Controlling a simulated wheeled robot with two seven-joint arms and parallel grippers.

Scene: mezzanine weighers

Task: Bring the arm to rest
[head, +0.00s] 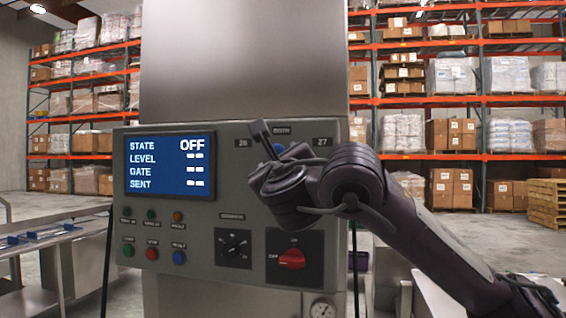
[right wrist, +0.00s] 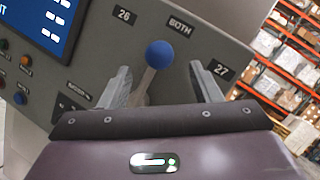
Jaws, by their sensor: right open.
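My right arm comes in from the right in the head view. Its gripper (head: 264,136) is raised in front of the upper right of a grey control panel (head: 200,210). In the right wrist view the right gripper (right wrist: 163,80) is open, with one finger on each side of a lever with a blue ball knob (right wrist: 159,53). The fingers look apart from the lever; its base is hidden behind the gripper. The knob shows partly in the head view (head: 278,148). Labels 26, BOTH and 27 are around the lever. My left gripper is not in view.
The panel's screen (head: 171,166) reads STATE OFF, with dashes for LEVEL, GATE and SENT. A red rotary switch (head: 292,259), a black selector (head: 234,244) and several push buttons (head: 152,253) are below. A gauge (head: 322,308) is underneath. Pallet racks (head: 460,100) stand far behind.

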